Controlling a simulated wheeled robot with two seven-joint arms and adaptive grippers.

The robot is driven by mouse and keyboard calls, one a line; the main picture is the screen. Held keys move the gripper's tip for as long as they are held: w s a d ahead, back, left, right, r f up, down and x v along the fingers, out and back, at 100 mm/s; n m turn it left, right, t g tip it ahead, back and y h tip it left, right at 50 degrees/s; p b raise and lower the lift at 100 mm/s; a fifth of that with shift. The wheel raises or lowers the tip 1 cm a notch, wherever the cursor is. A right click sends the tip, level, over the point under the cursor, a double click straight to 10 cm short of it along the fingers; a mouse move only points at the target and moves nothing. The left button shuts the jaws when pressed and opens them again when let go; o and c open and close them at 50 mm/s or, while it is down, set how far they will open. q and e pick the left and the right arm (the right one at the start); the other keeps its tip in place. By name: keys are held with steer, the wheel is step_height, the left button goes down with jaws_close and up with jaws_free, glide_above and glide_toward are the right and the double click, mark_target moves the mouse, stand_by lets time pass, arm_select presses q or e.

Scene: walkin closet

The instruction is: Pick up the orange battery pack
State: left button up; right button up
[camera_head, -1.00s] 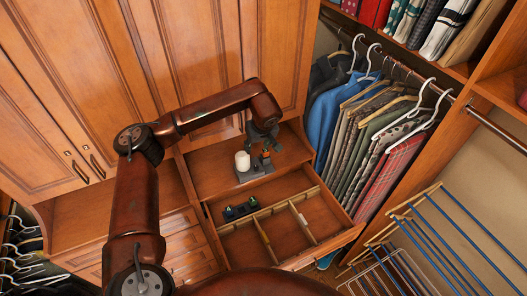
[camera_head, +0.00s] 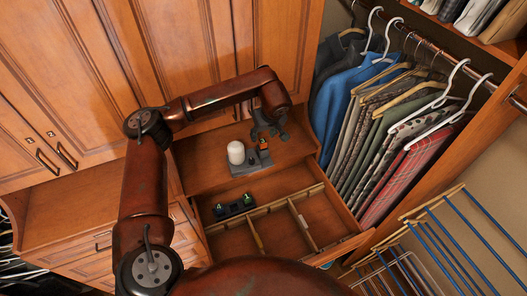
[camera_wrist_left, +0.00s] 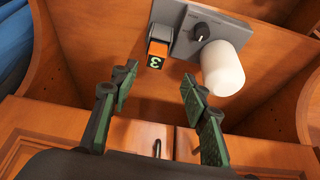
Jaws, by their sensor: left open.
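The orange battery pack (camera_head: 263,144) is a small block at the grey base unit, on the wooden counter in the head view. In the left wrist view the orange battery pack (camera_wrist_left: 158,49) has an orange top and a dark face with a lit green 3. It sits at the left end of the grey base unit (camera_wrist_left: 182,42). My left gripper (camera_head: 269,131) hangs just behind the pack in the head view. In the left wrist view its green-padded fingers (camera_wrist_left: 155,85) are spread and empty, below the pack and apart from it. My right gripper is not in view.
A white cylinder (camera_head: 236,153) and a black knob (camera_wrist_left: 201,31) are on the base unit. In front, an open divided drawer (camera_head: 285,222) holds a dark tray (camera_head: 234,207). Cabinet doors (camera_head: 185,50) stand behind; hanging clothes (camera_head: 385,130) are to the right.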

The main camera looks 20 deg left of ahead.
mark_target(263, 142)
arm_select(q)
steer(key=shift+p+x, duration=0.5)
steer(key=shift+x, duration=0.55)
steer(key=shift+s+f, duration=0.1)
steer(key=shift+f, duration=0.25)
steer(key=f, duration=0.1)
steer(key=w+f+p, duration=0.2)
steer(key=shift+a+f, duration=0.25)
steer(key=shift+f, duration=0.05)
steer(key=shift+s+a+f, duration=0.1)
steer(key=shift+a+f, duration=0.05)
steer(key=shift+f, duration=0.25)
steer(key=shift+c, duration=0.7)
steer(key=c, duration=0.3)
jaws_close()
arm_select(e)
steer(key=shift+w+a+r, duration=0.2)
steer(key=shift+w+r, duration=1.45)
